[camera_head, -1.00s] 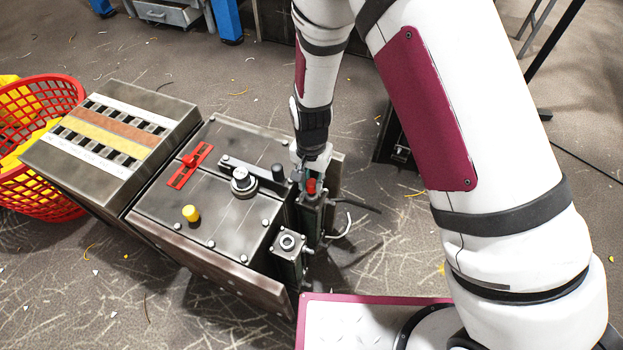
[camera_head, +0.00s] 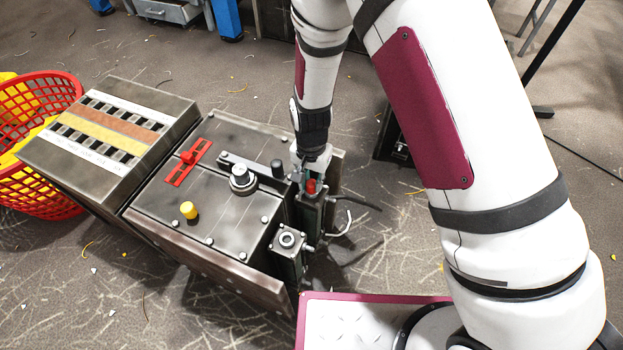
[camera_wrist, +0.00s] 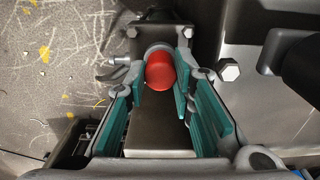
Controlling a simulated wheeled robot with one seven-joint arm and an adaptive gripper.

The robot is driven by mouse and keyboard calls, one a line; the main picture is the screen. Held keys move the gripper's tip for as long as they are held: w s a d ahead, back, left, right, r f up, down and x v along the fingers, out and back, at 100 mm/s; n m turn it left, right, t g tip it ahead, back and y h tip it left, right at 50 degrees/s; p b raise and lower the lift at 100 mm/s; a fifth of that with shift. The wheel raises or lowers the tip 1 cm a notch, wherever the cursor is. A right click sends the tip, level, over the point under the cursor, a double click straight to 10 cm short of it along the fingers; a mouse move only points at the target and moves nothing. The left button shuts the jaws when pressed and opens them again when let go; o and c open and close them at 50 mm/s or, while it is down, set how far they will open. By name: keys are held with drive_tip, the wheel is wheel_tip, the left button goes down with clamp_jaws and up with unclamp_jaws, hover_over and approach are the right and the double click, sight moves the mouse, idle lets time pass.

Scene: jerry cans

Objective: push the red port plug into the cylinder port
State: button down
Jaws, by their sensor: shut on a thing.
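The red port plug (camera_wrist: 160,71) is a short red cylinder between the fingertips of my gripper (camera_wrist: 161,88) in the wrist view. My gripper is shut on it. In the head view the plug (camera_head: 311,186) shows as a small red spot below my gripper (camera_head: 311,178), over the top of the rear cylinder block (camera_head: 309,215) at the machine's right side. A grey ring shows just behind the plug in the wrist view. I cannot tell how deep the plug sits in the port. A second, nearer cylinder block (camera_head: 287,241) has an open round port on top.
A slotted box (camera_head: 108,125) and a red basket (camera_head: 40,205) stand left. A hose (camera_head: 355,201) sticks out right of the cylinder.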

sight(311, 183)
drive_tip(key=shift+f, duration=0.2)
drive_tip(key=c, duration=1.3)
unclamp_jaws()
wheel_tip(311, 183, up, 12)
